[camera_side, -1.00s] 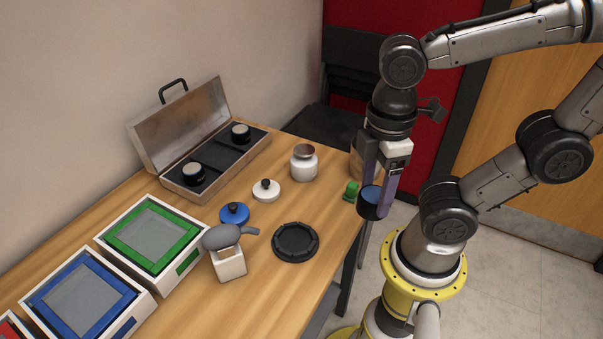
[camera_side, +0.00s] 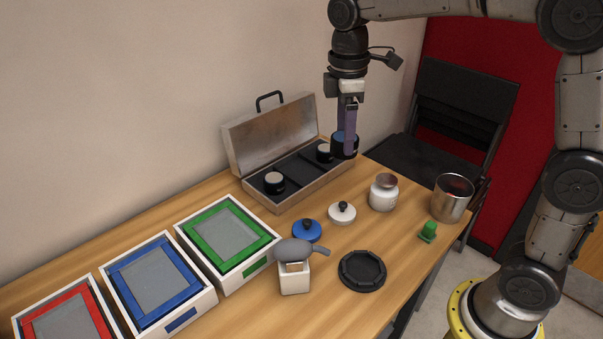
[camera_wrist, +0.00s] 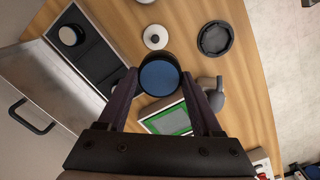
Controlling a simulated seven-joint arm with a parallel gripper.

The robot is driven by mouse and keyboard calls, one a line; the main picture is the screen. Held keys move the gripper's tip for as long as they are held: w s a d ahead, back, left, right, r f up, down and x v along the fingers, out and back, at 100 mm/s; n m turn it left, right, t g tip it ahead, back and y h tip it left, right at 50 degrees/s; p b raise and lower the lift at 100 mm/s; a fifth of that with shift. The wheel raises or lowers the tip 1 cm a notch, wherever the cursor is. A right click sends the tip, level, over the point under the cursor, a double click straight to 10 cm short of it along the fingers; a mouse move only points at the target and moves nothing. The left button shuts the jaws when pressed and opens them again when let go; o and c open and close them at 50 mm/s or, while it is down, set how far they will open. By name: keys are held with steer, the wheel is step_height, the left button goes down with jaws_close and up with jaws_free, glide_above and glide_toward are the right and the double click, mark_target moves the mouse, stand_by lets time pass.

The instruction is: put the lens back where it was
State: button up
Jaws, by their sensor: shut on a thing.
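My gripper (camera_side: 346,131) is shut on a black lens with a blue glass face (camera_side: 339,137). Two other dark lenses with pale tops stand in the case: one at the left (camera_side: 274,182) and one toward the right (camera_side: 325,153), close to the held lens. The middle of the case looks empty.
A black ring dish (camera_side: 362,271) lies nearer. Framed trays (camera_side: 228,240) stand at left. The case lid (camera_side: 270,135) rises behind.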

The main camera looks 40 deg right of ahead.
steer(key=shift+m, duration=0.6)
steer(key=w+d+f, duration=0.2)
steer(key=w+f, duration=0.2)
steer(key=w, duration=0.1)
steer(key=w+d+f, duration=0.1)
steer(key=w+f, duration=0.4)
steer(key=w, duration=0.1)
steer(key=w+d+f, duration=0.2)
steer(key=w+f, duration=0.3)
steer(key=w, duration=0.1)
steer(key=shift+d, duration=0.3)
steer(key=shift+w+f, duration=0.5)
steer(key=shift+f, duration=1.5)
steer(key=shift+f, duration=0.15)
steer(key=o, duration=1.5)
